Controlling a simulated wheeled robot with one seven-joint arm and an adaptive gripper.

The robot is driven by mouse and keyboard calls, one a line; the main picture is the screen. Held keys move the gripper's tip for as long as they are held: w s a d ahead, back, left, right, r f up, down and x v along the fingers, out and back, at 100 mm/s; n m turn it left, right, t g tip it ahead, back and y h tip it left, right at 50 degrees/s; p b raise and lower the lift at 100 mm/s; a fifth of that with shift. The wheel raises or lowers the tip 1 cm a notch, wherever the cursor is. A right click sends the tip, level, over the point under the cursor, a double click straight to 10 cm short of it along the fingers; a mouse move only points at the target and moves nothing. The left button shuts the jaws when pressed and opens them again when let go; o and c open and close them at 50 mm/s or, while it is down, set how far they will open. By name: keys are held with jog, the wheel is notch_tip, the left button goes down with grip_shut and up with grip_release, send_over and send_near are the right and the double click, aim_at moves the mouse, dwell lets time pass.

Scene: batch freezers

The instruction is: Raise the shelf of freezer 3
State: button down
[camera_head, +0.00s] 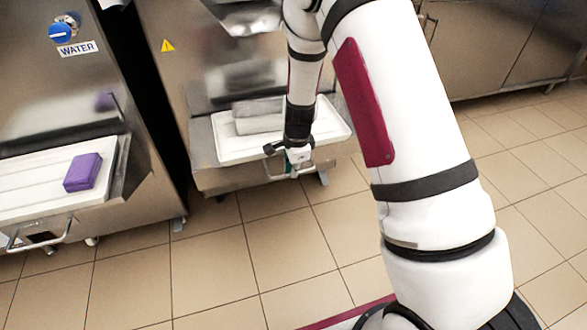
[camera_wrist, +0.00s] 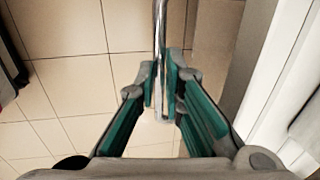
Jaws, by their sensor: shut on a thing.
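The steel freezer (camera_head: 170,75) in the middle of the head view has a low front shelf (camera_head: 232,177). I see no freezer number. The shelf lies about level and carries a white tray (camera_head: 235,153). A chrome handle bar (camera_wrist: 160,40) runs between my fingers in the wrist view. My gripper (camera_wrist: 162,88) is shut on this bar, with the green finger pads on either side. In the head view my gripper (camera_head: 293,165) is at the shelf's front edge, pointing down, and hides most of the handle there.
A grey metal box-like container (camera_head: 257,117) stands on the tray. At the left, another freezer with a WATER sign (camera_head: 76,48) has a shelf with a white tray (camera_head: 30,190) and a purple block (camera_head: 83,172). The tiled floor (camera_head: 235,260) in front is clear.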

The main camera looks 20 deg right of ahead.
jog(key=c, duration=2.3)
grip_release()
notch_tip(320, 180, up, 6)
jog(key=p, duration=0.4)
jog(key=shift+r, duration=0.1)
jog(key=o, duration=0.6)
jog(key=shift+f, duration=0.25)
jog(key=r, duration=0.4)
jog(key=s+r, duration=0.1)
jog(key=r, duration=0.3)
jog(key=s+r, duration=0.1)
jog(key=r, duration=0.2)
jog(key=shift+s+r, duration=0.1)
jog(key=shift+r, duration=0.3)
